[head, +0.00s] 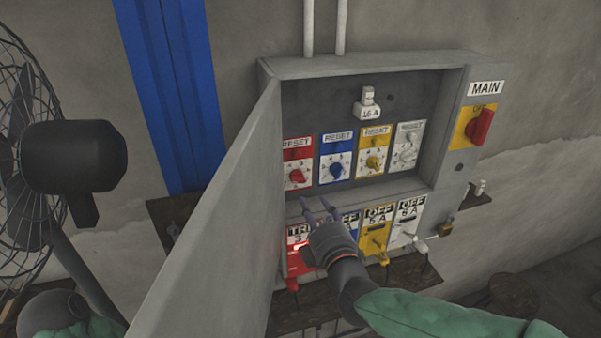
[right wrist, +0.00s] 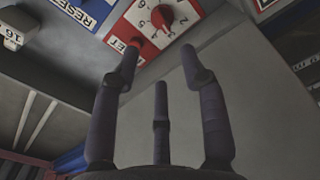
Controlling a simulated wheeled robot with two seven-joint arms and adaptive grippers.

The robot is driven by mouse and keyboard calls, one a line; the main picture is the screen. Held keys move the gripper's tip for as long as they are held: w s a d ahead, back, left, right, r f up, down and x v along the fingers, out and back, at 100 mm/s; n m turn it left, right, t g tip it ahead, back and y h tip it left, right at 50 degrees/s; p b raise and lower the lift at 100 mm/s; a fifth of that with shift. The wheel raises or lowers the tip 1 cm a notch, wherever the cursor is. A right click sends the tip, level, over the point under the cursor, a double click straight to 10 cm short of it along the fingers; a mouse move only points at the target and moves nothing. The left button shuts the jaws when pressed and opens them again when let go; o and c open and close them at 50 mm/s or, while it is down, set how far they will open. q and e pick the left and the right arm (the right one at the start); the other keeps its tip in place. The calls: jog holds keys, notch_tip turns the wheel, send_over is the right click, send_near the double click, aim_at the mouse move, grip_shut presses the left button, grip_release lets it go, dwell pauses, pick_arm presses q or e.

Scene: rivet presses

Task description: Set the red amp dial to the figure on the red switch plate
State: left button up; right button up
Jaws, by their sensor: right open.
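The red amp dial (head: 297,176) is a red knob on a white-faced plate under a red RESET label, leftmost in the upper row. In the right wrist view the red dial (right wrist: 162,18) shows with figures around it; its exact setting is hard to read. The red switch plate (head: 296,237) is below, leftmost in the lower row; its figure looks like a 3, and my gripper partly covers the plate. My right gripper (head: 315,204) is open and empty, below and right of the dial, apart from it. It also shows in the right wrist view (right wrist: 160,62).
Blue (head: 336,158), yellow (head: 373,152) and white (head: 407,146) dial plates stand to the right. The open cabinet door (head: 220,210) rises close on the left. A red MAIN switch (head: 481,127) is at the right. A fan (head: 30,150) stands beyond the door.

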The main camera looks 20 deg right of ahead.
aim_at(299, 180)
jog(key=w, duration=1)
jog(key=shift+w+a+f, duration=0.1)
jog(key=shift+w+a, duration=0.05)
jog(key=shift+w, duration=0.1)
grip_shut()
